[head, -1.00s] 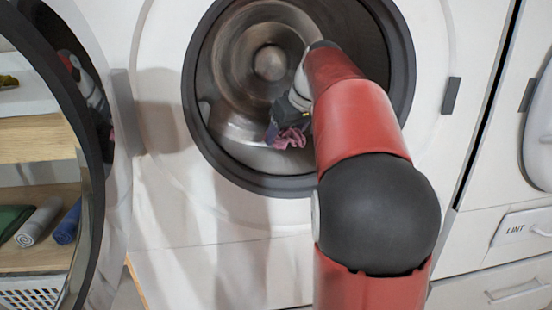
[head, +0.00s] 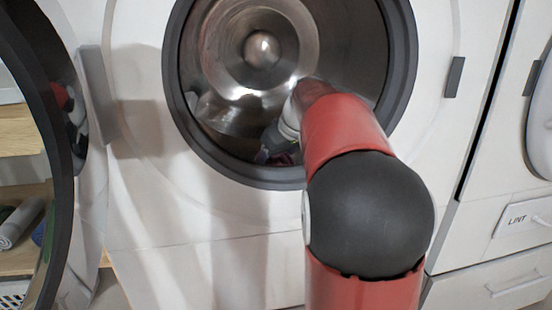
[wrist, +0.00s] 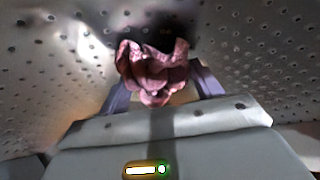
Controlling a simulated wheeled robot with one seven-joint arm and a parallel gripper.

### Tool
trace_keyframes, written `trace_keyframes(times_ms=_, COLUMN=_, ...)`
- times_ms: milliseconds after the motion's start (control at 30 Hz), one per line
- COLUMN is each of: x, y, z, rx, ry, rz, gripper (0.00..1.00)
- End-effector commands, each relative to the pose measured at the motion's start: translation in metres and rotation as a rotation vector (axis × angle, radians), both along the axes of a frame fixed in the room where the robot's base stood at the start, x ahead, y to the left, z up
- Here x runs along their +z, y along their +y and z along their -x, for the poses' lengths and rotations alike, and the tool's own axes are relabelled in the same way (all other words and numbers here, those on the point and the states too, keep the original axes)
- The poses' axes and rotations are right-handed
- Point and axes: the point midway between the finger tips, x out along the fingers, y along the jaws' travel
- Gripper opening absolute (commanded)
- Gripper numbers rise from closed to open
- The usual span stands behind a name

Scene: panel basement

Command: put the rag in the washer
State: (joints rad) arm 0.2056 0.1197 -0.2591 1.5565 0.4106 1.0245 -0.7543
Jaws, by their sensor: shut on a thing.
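The washer (head: 140,190) is white, with a round dark-rimmed opening and a metal drum (head: 225,70) inside. My gripper (wrist: 152,92) is inside the drum, low down, and shut on the rag. The rag (wrist: 150,68) is pinkish purple and crumpled, bunched between the two fingers in the wrist view. The perforated drum wall surrounds it there. In the head view only a small dark purple bit of the rag (head: 284,158) shows behind the opening's lower rim. My arm hides much of the gripper in that view.
The washer's round door (head: 58,190) stands open at the left. Beyond it are wooden shelves with a rolled grey towel (head: 20,225). The opening's dark rim (head: 235,172) lies close below my arm. A second white machine with a LINT drawer (head: 520,217) stands at the right.

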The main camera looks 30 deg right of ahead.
Motion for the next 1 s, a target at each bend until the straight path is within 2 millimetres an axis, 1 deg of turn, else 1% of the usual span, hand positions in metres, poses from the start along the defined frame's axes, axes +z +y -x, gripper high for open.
trace_keyframes(times_ms=133, x=0.002, y=0.000, z=0.000, rx=-0.001, ry=-0.001, rz=0.001, gripper=0.44)
trace_keyframes(times_ms=267, x=-0.003, y=0.000, z=0.000, rx=0.000, ry=-0.001, rz=0.000, gripper=0.44)
trace_keyframes(times_ms=300, x=-0.003, y=0.000, z=0.000, rx=0.000, ry=-0.001, rz=0.000, gripper=0.67)
trace_keyframes(times_ms=467, x=-0.002, y=0.000, z=0.000, rx=0.000, ry=-0.001, rz=0.000, gripper=0.88)
trace_keyframes(times_ms=767, x=0.000, y=0.000, z=0.000, rx=0.000, ry=-0.001, rz=0.000, gripper=0.88)
trace_keyframes(times_ms=867, x=0.008, y=-0.001, z=0.002, rx=-0.001, ry=-0.003, rz=0.001, gripper=0.88)
trace_keyframes(times_ms=1000, x=0.030, y=-0.003, z=0.015, rx=-0.002, ry=-0.005, rz=0.001, gripper=0.88)
